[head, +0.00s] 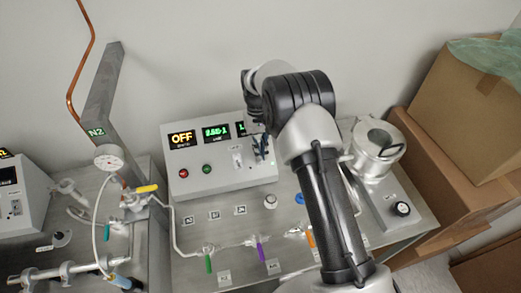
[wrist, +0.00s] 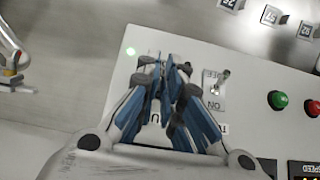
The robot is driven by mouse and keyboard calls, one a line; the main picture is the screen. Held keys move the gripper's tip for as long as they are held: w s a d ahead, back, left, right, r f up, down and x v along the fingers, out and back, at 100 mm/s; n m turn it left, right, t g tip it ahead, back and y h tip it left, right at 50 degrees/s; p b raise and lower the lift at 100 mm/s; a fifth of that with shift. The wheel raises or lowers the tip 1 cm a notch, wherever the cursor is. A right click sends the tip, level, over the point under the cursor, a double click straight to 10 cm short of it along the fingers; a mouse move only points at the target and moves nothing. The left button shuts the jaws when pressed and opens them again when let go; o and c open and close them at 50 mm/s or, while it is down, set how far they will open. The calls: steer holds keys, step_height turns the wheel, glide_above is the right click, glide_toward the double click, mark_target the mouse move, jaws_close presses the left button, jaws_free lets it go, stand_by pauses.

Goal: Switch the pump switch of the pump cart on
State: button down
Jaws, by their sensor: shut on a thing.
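The pump cart's control box (head: 220,183) is white. It has an amber display (head: 182,139) reading OFF and green-lit displays beside it. My gripper (head: 258,150) is at the right part of its front panel, and my arm covers the area beyond. In the wrist view my gripper (wrist: 168,72) has its blue-padded fingers close together over a switch spot on the panel. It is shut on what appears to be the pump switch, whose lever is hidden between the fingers. Another toggle switch (wrist: 222,78) with an ON label stands just beside the fingers, apart from them.
A red button (head: 183,173) and a green button (head: 207,168) sit on the panel. Coloured valve handles and tubing lie in front of the box. A metal pot (head: 377,150) and cardboard boxes (head: 470,95) stand at the right.

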steer(key=c, duration=1.7)
jaws_free()
steer(key=v, duration=1.2)
steer(key=shift+r, duration=0.1)
